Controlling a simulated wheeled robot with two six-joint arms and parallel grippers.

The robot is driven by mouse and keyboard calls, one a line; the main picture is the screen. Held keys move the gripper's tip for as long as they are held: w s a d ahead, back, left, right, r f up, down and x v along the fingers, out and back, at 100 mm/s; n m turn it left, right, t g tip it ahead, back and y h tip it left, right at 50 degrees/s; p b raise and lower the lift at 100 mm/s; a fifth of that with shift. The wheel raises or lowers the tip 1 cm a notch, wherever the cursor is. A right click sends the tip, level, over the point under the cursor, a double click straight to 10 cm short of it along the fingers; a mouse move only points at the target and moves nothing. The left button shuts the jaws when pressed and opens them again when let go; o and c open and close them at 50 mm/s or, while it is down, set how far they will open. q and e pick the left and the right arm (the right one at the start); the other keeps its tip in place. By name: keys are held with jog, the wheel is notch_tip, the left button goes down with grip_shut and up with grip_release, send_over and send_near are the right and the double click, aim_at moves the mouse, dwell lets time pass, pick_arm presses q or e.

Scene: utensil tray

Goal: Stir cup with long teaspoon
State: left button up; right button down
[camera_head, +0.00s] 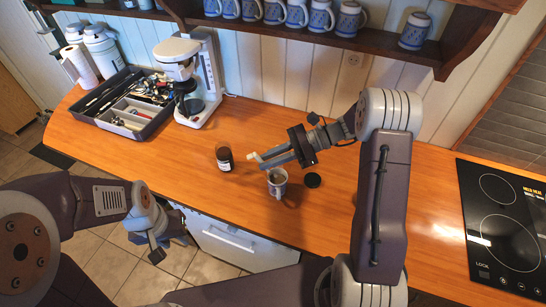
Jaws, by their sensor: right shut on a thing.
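The cup (278,189) stands upright on the wooden counter, light with a blue-grey tint and dark inside. My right gripper (256,157) is above and just left of the cup's rim, shut on the long teaspoon. The teaspoon is too thin and small to make out clearly, and I cannot tell how far it reaches into the cup. My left gripper (156,254) hangs low in front of the counter, away from the cup. Its fingers are too small and angled to tell whether they are open or shut.
The utensil tray (147,131) and white coffee machine (208,108) are back left. A cooktop (506,225) is at right. Mugs line the shelf (375,42).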

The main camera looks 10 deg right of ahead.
aim_at(268, 176)
jog(key=shift+w+d+f+b, duration=0.25)
jog(key=shift+d+f+b, duration=0.4)
jog(key=shift+f, duration=0.8)
jog(key=shift+w+d+f+b, duration=0.3)
jog(key=shift+d+f+b, duration=0.3)
jog(key=shift+f, duration=0.85)
jog(key=shift+w+d+f+b, duration=0.25)
jog(key=shift+d+f+b, duration=0.4)
jog(key=shift+f, duration=0.8)
jog(key=shift+a, duration=0.15)
